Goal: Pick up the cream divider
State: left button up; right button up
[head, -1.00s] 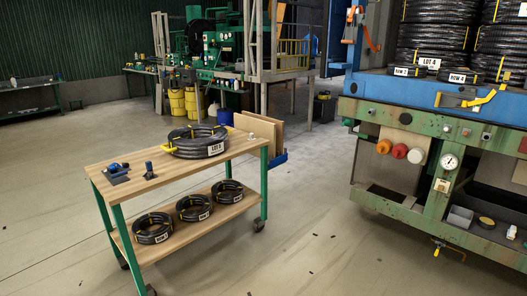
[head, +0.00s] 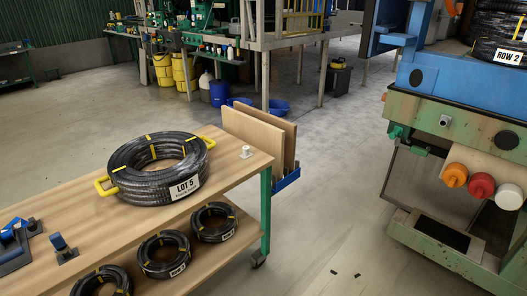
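Two flat upright panels stand in a blue holder (head: 287,181) at the far right end of the workbench cart. The nearer panel (head: 252,137) is pale tan-cream, and the other panel (head: 290,143) stands close behind it, mostly hidden and browner. I cannot tell for sure which one is the cream divider. Their lower parts are partly hidden by the cart top. Neither of my grippers is in view.
The wooden-topped cart (head: 120,237) carries a large black hose coil (head: 160,168) labelled LOT 5 and a small white knob-like piece (head: 246,152). Smaller coils lie on its lower shelf. A green and blue machine (head: 445,118) stands at right. Open floor (head: 330,215) lies between.

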aim_at(269, 139)
jog(key=i+l+u, duration=0.15)
jog(key=l, duration=0.3)
jog(key=i+l+u, duration=0.1)
jog(key=l, duration=0.3)
jog(key=i+l+u, duration=0.15)
jog(key=l, duration=0.35)
jog(key=l+u, duration=0.1)
jog(key=l, duration=0.35)
jog(key=z, duration=3)
jog(key=u, duration=3.15)
